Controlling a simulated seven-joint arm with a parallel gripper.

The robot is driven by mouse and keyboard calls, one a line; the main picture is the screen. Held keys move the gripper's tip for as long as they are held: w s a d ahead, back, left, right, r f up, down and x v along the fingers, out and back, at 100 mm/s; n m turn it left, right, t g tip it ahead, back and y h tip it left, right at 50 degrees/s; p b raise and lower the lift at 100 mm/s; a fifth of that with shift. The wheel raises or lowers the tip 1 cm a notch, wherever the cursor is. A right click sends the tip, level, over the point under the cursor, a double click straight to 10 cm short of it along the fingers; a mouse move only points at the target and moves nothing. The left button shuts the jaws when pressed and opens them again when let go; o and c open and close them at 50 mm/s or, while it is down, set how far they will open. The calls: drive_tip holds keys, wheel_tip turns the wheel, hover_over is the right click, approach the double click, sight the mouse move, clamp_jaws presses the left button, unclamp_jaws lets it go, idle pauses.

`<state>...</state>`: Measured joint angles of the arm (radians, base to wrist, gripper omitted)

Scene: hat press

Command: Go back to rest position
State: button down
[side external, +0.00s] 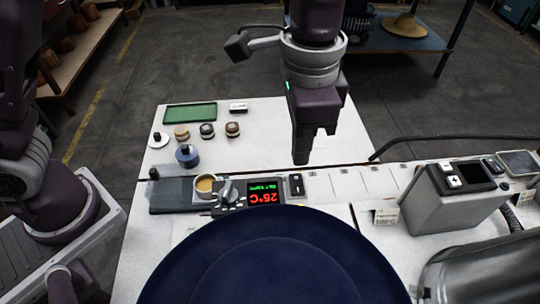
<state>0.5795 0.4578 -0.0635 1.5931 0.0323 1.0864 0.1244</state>
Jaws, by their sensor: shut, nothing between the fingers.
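My gripper (302,158) hangs pointing down over the white work table (345,145), right of the table's middle in the side external view. Its fingers are together with nothing between them. The fingertips appear above the row of small controls at the table's centre; how high they are I cannot tell. A large dark blue round piece (272,262), with a wide rim, fills the bottom centre, cut off by the frame's edge.
A grey control box (455,198) stands right. A green tray (190,113) and several small round items, including a blue one (187,156), are at the back left.

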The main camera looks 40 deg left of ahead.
drive_tip(key=s+a+r+n+t, duration=0.25)
drive_tip(key=s+a+r, duration=0.2)
drive_tip(key=a, duration=0.45)
drive_tip(key=s+a+r+n+t, duration=0.1)
drive_tip(key=s+a+r+n, duration=0.3)
drive_tip(key=a, duration=0.5)
drive_tip(key=s+a+f+n+t, duration=0.1)
drive_tip(key=s+a+n+t, duration=0.1)
drive_tip(key=s+a, duration=0.2)
drive_tip(key=s, duration=0.2)
drive_tip(key=shift+s+a, duration=0.3)
drive_tip(key=shift+s, duration=0.1)
